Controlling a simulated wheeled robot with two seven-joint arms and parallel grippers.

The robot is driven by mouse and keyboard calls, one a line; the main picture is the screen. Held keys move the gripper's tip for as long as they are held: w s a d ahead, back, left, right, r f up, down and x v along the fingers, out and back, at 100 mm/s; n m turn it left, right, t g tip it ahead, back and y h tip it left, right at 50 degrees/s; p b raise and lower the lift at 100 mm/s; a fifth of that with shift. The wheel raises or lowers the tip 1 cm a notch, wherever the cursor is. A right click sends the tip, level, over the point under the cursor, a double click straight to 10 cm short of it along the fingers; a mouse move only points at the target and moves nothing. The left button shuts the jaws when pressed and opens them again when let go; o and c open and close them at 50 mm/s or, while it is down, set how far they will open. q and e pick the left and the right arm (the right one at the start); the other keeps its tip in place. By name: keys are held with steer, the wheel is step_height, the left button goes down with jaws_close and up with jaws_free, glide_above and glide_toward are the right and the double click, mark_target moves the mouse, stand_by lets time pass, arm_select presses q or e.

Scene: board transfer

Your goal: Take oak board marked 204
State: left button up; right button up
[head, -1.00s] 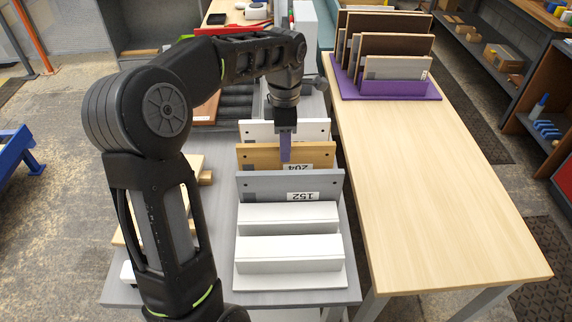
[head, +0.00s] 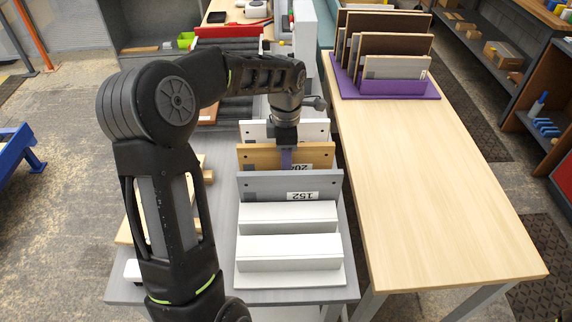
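The oak board marked 204 (head: 258,157) stands upright in the white rack (head: 290,280), between a white board behind and a grey board marked 152 (head: 265,186) in front. Its label is partly covered by a finger of my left gripper (head: 287,157). One purplish finger shows on the near side of the board; the other is hidden, so the grip cannot be told. My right gripper is not in view.
The white board (head: 312,132) stands close behind. To the right, a pale wooden table (head: 440,190) is mostly clear. A purple rack (head: 400,88) with several brown and grey boards stands at its far end. Wooden pieces lie left of the white rack, partly behind my arm.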

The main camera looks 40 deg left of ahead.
arm_select(q)
jaws_close()
stand_by(0.5)
stand_by(1.0)
